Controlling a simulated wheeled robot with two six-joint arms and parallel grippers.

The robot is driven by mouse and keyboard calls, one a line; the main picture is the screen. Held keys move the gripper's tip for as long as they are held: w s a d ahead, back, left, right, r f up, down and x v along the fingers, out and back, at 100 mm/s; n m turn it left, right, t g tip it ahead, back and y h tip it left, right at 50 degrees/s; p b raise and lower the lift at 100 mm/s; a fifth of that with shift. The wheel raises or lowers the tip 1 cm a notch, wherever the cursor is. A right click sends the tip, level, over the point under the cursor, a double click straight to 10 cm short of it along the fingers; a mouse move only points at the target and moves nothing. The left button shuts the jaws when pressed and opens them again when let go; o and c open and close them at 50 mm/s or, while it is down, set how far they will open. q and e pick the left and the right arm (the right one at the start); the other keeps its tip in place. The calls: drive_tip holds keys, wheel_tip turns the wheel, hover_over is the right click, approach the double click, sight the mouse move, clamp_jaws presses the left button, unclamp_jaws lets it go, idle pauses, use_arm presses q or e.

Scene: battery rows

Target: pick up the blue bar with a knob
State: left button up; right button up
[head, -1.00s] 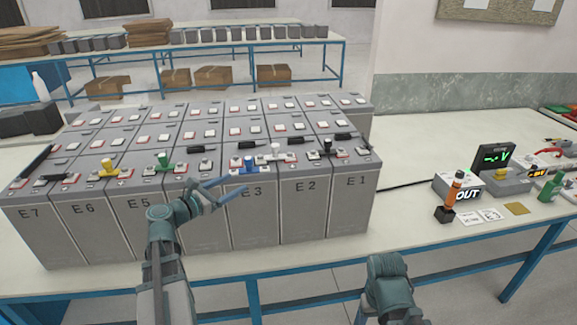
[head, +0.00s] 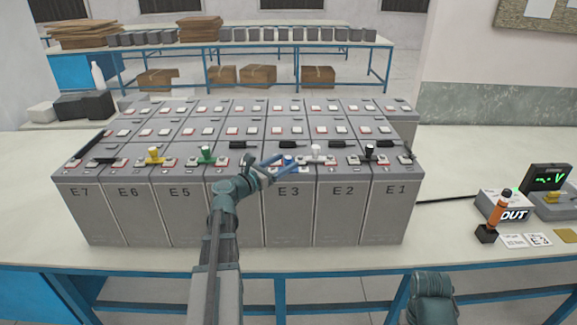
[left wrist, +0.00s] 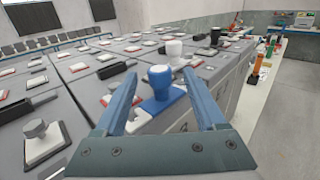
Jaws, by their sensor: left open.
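The blue bar with a knob (head: 288,161) lies on the front row of grey batteries, above the E3 label. In the left wrist view its blue knob (left wrist: 159,79) stands upright on the bar, between and beyond the fingers. My left gripper (head: 276,167) is open around the knob's near side in the head view; it also shows in the left wrist view (left wrist: 160,100) with a finger on each side of the knob. No contact is visible. My right arm shows only at the bottom right of the head view; its jaws are not seen.
Along the front row stand a yellow knob (head: 154,155), a green knob (head: 206,153), a white knob (head: 317,151) and a black knob (head: 370,151). Black bars lie among them. A meter (head: 545,178) and an orange-handled tool (head: 496,216) are on the right of the table.

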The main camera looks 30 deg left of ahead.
use_arm(q)
drive_tip(key=shift+x, duration=2.7)
clamp_jaws()
